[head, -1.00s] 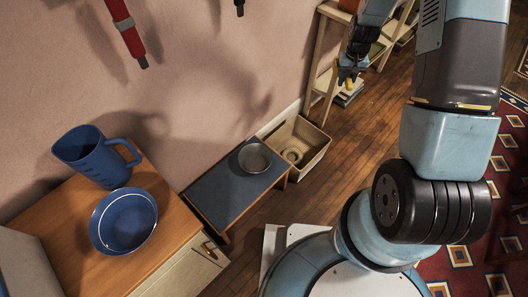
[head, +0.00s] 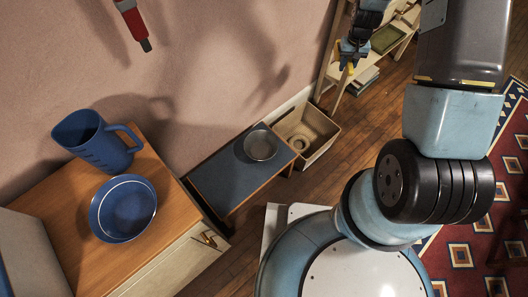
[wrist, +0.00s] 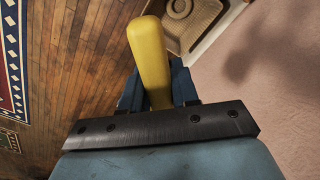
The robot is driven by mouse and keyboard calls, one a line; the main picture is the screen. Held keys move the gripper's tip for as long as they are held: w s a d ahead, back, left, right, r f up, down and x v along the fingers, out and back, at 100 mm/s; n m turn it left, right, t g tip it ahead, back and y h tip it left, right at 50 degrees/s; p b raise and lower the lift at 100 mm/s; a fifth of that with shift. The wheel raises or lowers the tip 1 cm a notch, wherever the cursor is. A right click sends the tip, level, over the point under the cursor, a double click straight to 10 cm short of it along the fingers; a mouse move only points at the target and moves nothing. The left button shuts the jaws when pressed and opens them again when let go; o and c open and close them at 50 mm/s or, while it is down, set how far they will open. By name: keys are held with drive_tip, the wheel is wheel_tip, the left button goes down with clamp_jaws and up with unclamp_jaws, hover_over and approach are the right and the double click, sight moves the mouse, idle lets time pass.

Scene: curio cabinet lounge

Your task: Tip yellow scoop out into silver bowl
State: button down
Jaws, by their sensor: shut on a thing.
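The yellow scoop (wrist: 149,60) is held by its handle between the jaws of my gripper (wrist: 158,85) in the wrist view. Its far end and any contents are hidden there. In the head view my gripper (head: 350,57) is high at the top right, with a small bit of yellow showing at its tips. The silver bowl (head: 261,145) stands upright on a low blue-topped bench (head: 225,180), below and to the left of my gripper in the picture. The scoop is well apart from the bowl.
A beige crate (head: 318,150) with a round item inside stands beside the bench, and shows in the wrist view too. A wooden shelf (head: 345,80) stands behind. At left, a blue jug (head: 95,145) and blue bowl (head: 123,208) stand on a wooden cabinet.

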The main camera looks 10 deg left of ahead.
drive_tip(key=s+a+f+n, duration=0.2)
drive_tip(key=s+a+f, duration=0.3)
drive_tip(key=a+f, duration=0.3)
drive_tip(key=s+a+f+n, duration=0.2)
drive_tip(key=s+a+f, duration=0.3)
drive_tip(key=a, duration=0.5)
drive_tip(key=shift+s+a+f+n+g+y, duration=0.3)
drive_tip(key=shift+s+a+f+n, duration=0.35)
drive_tip(key=shift+s+a+f, duration=1.6)
drive_tip(key=shift+s+a+f+n+g+y, duration=0.3)
drive_tip(key=shift+s+a+f+n, duration=0.4)
drive_tip(key=shift+s+f, duration=3.05)
drive_tip(key=shift+s+a+f+n+g+y, duration=0.3)
drive_tip(key=shift+s+a+f+n, duration=0.35)
drive_tip(key=shift+s+a+f, duration=2.15)
drive_tip(key=shift+w+d+r+g+y, duration=0.4)
drive_tip(key=shift+d+g+y, duration=0.25)
drive_tip(key=shift+g+y, duration=1.1)
drive_tip(key=shift+w+d+r+g+y, duration=0.3)
drive_tip(key=shift+d+r+g+y, duration=0.25)
drive_tip(key=shift+g+y, duration=1.2)
drive_tip(key=shift+w+d+r+g+y, duration=0.35)
drive_tip(key=shift+d+g+y, duration=0.35)
drive_tip(key=shift+g+y, duration=1)
